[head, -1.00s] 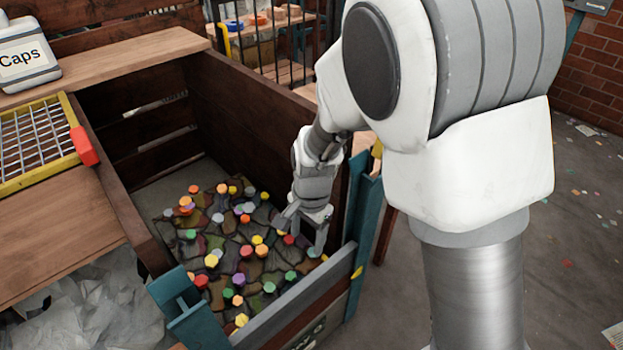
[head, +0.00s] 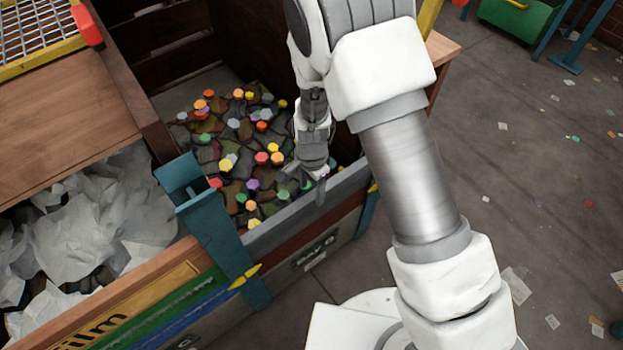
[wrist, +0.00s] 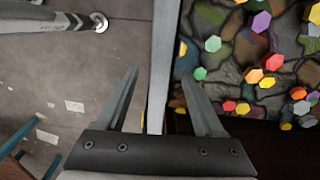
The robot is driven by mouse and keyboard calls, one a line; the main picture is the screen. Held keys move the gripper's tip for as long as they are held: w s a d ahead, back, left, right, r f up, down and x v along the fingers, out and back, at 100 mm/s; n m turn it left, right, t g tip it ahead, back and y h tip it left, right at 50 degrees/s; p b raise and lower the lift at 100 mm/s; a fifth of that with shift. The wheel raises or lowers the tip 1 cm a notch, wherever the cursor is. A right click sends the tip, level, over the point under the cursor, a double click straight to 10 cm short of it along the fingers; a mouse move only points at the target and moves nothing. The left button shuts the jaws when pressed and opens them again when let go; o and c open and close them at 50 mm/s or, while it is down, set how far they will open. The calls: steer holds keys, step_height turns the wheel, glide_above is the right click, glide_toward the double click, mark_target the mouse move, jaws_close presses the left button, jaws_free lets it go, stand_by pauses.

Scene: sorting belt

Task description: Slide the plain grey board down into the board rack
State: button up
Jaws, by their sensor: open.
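The plain grey board (head: 285,222) stands on edge as the top board across the front of the bay of caps. In the wrist view the grey board (wrist: 163,60) shows as a narrow strip along its top edge. My gripper (head: 304,190) is at the right part of this board, open. In the wrist view its fingers (wrist: 159,75) lie on either side of the strip, with gaps showing. I cannot tell how deep the fingers reach or whether one touches the board. I cannot make out the board rack for certain.
Coloured caps (head: 253,184) lie on the dark belt inside the bay. A teal post (head: 215,225) stands at the board's left end. Crumpled white film (head: 95,215) fills the bay to the left. Open floor (head: 540,150) with scraps lies to the right.

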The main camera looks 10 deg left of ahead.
mark_target(312, 208)
step_height(312, 208, down, 7)
steer(key=shift+r+b, duration=0.15)
steer(key=shift+b, duration=0.8)
jaws_close()
stand_by(0.7)
steer(key=c, duration=0.6)
jaws_free()
jaws_close()
